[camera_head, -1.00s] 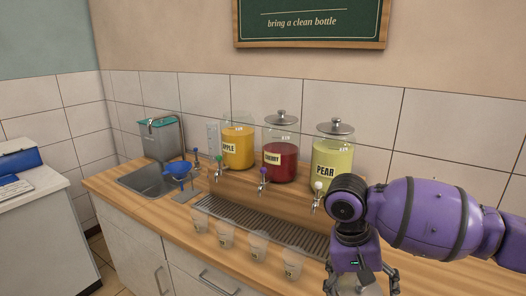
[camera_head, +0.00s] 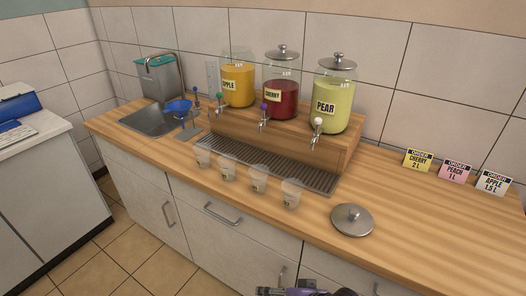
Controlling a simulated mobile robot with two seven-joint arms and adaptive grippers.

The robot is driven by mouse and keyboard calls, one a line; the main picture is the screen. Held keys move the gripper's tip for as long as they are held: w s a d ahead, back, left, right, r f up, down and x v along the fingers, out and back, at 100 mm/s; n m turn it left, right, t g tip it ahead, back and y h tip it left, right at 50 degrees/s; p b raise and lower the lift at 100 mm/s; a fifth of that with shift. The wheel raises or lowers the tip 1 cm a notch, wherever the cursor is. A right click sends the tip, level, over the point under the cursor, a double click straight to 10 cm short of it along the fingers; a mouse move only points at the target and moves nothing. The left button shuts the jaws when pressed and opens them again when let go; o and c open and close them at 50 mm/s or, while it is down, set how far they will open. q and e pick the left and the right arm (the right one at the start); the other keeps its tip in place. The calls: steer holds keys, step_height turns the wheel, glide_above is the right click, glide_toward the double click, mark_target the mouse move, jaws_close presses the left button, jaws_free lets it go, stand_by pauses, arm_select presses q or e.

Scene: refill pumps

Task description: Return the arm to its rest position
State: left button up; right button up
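Only a small part of my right gripper (camera_head: 300,290) shows, dark and purple, cut off by the bottom edge of the head view. It is in front of the counter's drawers, below the worktop and apart from everything on it. Whether its fingers are open or shut is not visible. My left gripper is out of view.
Apple (camera_head: 238,86), cherry (camera_head: 281,100) and pear (camera_head: 333,106) dispensers stand on a wooden stand. The apple jar has no lid on; a lid (camera_head: 351,219) lies on the worktop (camera_head: 415,215). Several cups line the drip tray (camera_head: 270,163). Order cards (camera_head: 455,171) stand right.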

steer(key=s+d+f+t+h, duration=0.2)
steer(key=s+d+f+t, duration=0.1)
steer(key=s+d+f, duration=0.2)
steer(key=s+d, duration=0.2)
steer(key=shift+s+d+f+m, duration=0.25)
steer(key=shift+s+f+m, duration=0.05)
steer(key=shift+s+m, duration=0.1)
steer(key=s+d+h, duration=0.1)
steer(key=s+d, duration=0.1)
steer(key=s+d+f+h, duration=0.1)
steer(key=s+d, duration=0.2)
steer(key=s+d+f+t+h, duration=0.1)
steer(key=s+d, duration=0.1)
steer(key=s, duration=0.1)
steer(key=shift+s+d+f+n, duration=0.1)
steer(key=shift+d+n, duration=0.15)
steer(key=shift+n, duration=0.15)
steer(key=shift+c, duration=0.4)
